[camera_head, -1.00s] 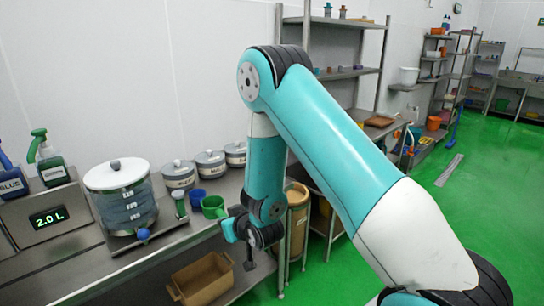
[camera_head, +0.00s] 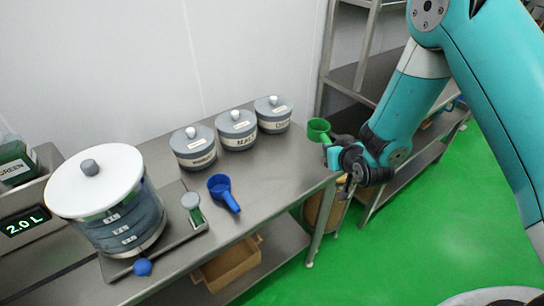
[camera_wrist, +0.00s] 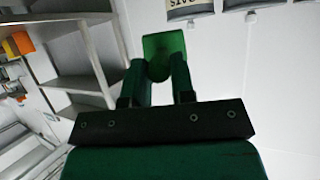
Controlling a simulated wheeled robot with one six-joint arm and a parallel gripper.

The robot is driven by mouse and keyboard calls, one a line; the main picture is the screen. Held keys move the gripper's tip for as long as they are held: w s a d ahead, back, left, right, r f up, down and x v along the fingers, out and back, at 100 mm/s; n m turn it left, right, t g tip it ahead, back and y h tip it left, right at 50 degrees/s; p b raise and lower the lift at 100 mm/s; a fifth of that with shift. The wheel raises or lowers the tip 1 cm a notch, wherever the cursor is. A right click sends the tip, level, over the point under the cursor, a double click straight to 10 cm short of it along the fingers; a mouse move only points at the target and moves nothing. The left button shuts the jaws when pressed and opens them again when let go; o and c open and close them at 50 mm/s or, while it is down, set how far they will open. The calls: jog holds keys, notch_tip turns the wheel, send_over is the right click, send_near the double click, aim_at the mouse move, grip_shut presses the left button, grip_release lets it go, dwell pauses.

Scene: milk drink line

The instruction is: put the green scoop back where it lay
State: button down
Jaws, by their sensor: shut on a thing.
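The green scoop (camera_head: 318,130) is held at the right end of the steel counter, its cup standing out to the left of my gripper (camera_head: 334,150). In the wrist view the green scoop (camera_wrist: 163,50) shows between the two fingers of my gripper (camera_wrist: 157,80), which is shut on it. The scoop appears raised above the counter's end. A blue scoop (camera_head: 222,190) lies on the counter (camera_head: 262,190), its handle pointing to the front.
Three grey lidded jars (camera_head: 236,130) stand along the wall. A large dispenser (camera_head: 110,205) with a white lid stands at the left, beside a small grey-topped green item (camera_head: 193,207). A brown box (camera_head: 228,262) sits on the lower shelf. Counter right of the blue scoop is clear.

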jog(key=s+a+f+n+g+y+p, duration=0.1)
jog(key=s+a+n+y, duration=0.1)
jog(key=a, duration=0.7)
jog(key=s+a+f+n+g+y+p, duration=0.1)
jog(key=s+a+n+y+p, duration=0.1)
jog(key=a, duration=0.7)
jog(key=shift+s+f+b, duration=0.15)
jog(key=shift+f+b, duration=2.5)
jog(key=shift+f, duration=0.75)
jog(key=shift+c, duration=1.4)
grip_release()
jog(key=shift+r, duration=0.2)
